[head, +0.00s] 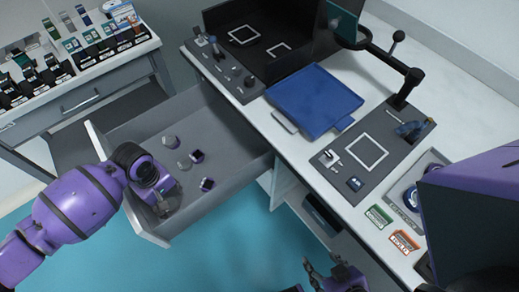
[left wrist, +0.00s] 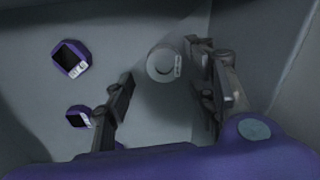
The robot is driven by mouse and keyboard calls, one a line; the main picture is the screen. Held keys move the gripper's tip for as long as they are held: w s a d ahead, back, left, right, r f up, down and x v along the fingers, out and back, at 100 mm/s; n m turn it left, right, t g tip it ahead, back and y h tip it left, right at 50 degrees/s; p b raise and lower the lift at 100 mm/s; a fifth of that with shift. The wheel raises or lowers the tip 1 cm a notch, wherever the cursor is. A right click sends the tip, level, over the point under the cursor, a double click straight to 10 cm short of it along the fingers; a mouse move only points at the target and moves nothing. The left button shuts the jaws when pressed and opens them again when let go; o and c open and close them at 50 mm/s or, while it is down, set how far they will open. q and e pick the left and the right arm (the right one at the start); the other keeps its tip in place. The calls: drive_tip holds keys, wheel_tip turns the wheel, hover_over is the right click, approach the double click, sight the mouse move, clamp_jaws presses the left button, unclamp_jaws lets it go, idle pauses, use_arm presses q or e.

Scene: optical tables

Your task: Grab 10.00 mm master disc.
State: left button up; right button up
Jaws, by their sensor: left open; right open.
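An open grey drawer (head: 232,148) holds several small round pieces. Among them are a pale grey one (head: 170,141), another grey one (head: 184,162) and two purple ones with dark tops (head: 196,155) (head: 207,184). No size label is readable, so I cannot tell which is the 10.00 mm master disc. My left gripper (head: 167,208) is open, low in the drawer's near left part. In the left wrist view a grey disc (left wrist: 160,66) with a small label shows between its fingers, not gripped. My right gripper (head: 327,272) is open and empty beside the bench front.
The drawer's walls stand close around my left gripper. Two purple pieces (left wrist: 70,58) (left wrist: 78,117) lie left of its fingers in the left wrist view. A blue tray (head: 315,100) and a dark fixture plate (head: 350,178) are on the bench. A rack (head: 85,50) stands at the upper left.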

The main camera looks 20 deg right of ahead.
sight(172, 203)
use_arm(q)
wheel_tip(172, 203, down, 3)
drive_tip(key=shift+f, duration=0.2)
drive_tip(key=shift+c, duration=0.4)
clamp_jaws()
